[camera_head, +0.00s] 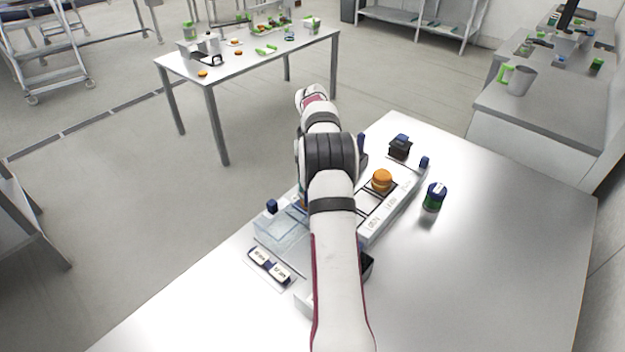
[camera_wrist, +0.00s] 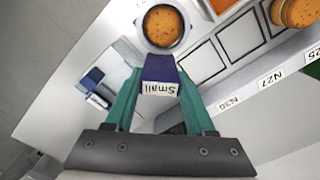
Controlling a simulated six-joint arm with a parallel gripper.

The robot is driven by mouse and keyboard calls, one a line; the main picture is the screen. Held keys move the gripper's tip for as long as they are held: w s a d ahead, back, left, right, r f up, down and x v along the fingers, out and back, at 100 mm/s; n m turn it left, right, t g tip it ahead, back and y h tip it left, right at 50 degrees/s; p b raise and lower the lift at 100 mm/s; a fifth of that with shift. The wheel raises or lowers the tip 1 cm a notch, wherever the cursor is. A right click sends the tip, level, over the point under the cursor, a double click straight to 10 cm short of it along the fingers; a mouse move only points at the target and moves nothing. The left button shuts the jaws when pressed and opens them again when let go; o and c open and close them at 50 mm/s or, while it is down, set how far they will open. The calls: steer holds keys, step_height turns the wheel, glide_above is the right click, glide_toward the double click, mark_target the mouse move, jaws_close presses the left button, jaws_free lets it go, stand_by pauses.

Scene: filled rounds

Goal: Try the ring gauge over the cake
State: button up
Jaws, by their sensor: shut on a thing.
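My gripper (camera_wrist: 160,98), with two teal fingers, is shut on the dark blue handle (camera_wrist: 160,70) of the ring gauge, whose white label reads "Small". A pale ring (camera_wrist: 187,24) at the far end of the handle surrounds a round orange-brown cake (camera_wrist: 162,25) as seen from the wrist. I cannot tell whether the ring is down around the cake or above it. A second cake (camera_wrist: 297,12) sits on the rack at the upper right; a cake also shows on the rack in the head view (camera_head: 382,180). My arm hides the gripper and ring in the head view.
The white rack (camera_wrist: 265,82) has dark-outlined squares and labels such as N30 and N27. A labelled holder (camera_head: 270,266) lies at the near left. The table's right side is clear.

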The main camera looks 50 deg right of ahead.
steer(key=shift+f, duration=2.35)
stand_by(1.1)
steer(key=shift+r, duration=4.95)
steer(key=shift+s, duration=0.1)
